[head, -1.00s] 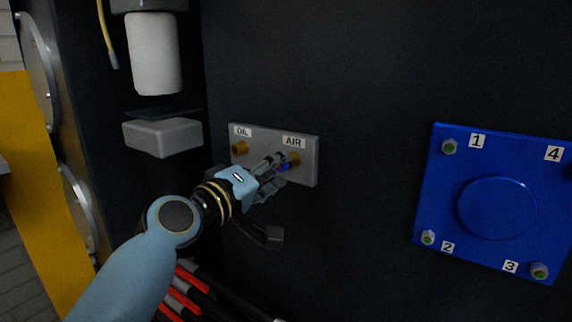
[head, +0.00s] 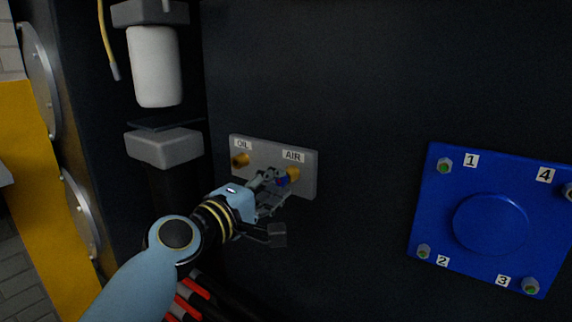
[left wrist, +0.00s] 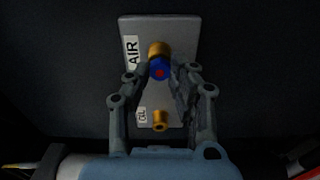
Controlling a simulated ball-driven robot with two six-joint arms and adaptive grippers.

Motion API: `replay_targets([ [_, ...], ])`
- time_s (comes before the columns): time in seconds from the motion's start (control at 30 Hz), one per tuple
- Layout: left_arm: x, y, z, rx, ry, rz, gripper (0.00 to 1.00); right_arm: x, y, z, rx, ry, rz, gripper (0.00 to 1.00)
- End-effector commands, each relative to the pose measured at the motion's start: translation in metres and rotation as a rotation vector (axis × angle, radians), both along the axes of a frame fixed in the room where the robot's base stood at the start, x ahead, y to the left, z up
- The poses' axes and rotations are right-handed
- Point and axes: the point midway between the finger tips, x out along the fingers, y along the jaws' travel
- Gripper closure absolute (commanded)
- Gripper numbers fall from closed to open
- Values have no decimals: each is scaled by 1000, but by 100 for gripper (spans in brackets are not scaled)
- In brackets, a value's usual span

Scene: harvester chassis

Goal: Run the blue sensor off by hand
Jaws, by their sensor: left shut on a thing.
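The blue sensor (head: 282,181) is at the brass AIR port (head: 293,173) on a grey plate (head: 308,182). My left gripper (head: 276,184) is shut on the sensor and partly hides it. In the left wrist view the sensor's blue end with a red centre (left wrist: 159,71) sits between the fingers of my left gripper (left wrist: 162,78), in line with the brass AIR fitting (left wrist: 158,48). I cannot tell whether its thread is still engaged. The brass OIL port (head: 240,160) is empty. My right gripper is not in view.
A blue cover (head: 425,205) with numbered bolts is at the right. A white filter canister (head: 154,66) and a grey block (head: 165,148) are at the left. Red-marked hoses (head: 190,296) run below my left arm. The dark wall between plate and cover is clear.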

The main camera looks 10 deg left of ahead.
Motion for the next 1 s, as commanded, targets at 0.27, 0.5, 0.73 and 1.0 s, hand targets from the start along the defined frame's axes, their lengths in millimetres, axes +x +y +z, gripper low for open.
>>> replay_targets([
  [0.27, -3, 1, 5, -871, 326, 0, 100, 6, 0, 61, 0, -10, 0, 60],
  [0.5, -4, 1, 2, -1539, 566, 2, 100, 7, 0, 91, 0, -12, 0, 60],
  [0.73, -4, 1, -3, -1633, 598, 0, 100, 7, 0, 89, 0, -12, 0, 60],
  [1.0, -6, 2, -2, -1630, 595, -2, 100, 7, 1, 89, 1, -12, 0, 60],
])
